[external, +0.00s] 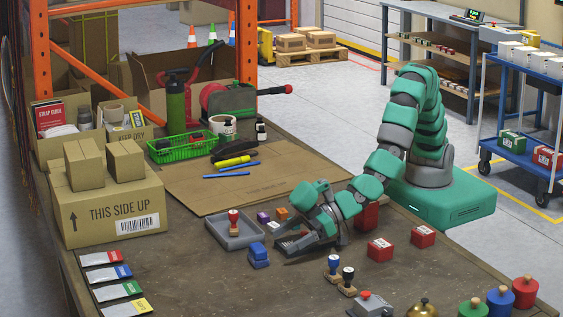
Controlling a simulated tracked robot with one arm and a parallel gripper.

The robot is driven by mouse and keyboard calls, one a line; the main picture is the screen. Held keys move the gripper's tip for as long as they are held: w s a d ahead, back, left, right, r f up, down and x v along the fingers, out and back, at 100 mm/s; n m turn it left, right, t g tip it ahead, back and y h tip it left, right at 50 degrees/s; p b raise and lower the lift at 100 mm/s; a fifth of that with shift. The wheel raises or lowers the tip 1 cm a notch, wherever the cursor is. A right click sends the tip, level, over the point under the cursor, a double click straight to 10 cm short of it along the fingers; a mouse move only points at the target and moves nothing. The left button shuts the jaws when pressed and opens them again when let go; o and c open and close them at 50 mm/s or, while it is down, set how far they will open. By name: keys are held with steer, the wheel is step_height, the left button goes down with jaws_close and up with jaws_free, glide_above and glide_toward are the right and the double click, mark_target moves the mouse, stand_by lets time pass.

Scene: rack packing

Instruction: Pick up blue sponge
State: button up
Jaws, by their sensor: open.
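A small blue block, which looks like the blue sponge (259,257), lies on the brown table in front of the grey tray, toward the lower middle of the external view. It seems to have a stepped or two-part shape, but it is too small to tell. My gripper (285,247) is low over the table just right of the blue block, with its fingers apart. Nothing is seen held in it. The gripper's dark fingers and the arm hide part of the table behind them.
A grey tray (252,238) holding a red-topped stamp (234,222) stands left of my gripper. Stamps (333,268) and red boxes (380,249) stand to the right. Bare table lies in front of the blue block.

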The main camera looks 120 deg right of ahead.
mark_target(263, 245)
steer(key=w, duration=0.1)
steer(key=w+b, duration=0.1)
steer(key=w+d, duration=0.1)
steer(key=w, duration=0.1)
steer(key=shift+d+f, duration=0.1)
steer(key=shift+f, duration=0.15)
steer(key=shift+w+f, duration=0.2)
steer(key=shift+w, duration=0.4)
steer(key=shift+c, duration=0.3)
steer(key=c, duration=1)
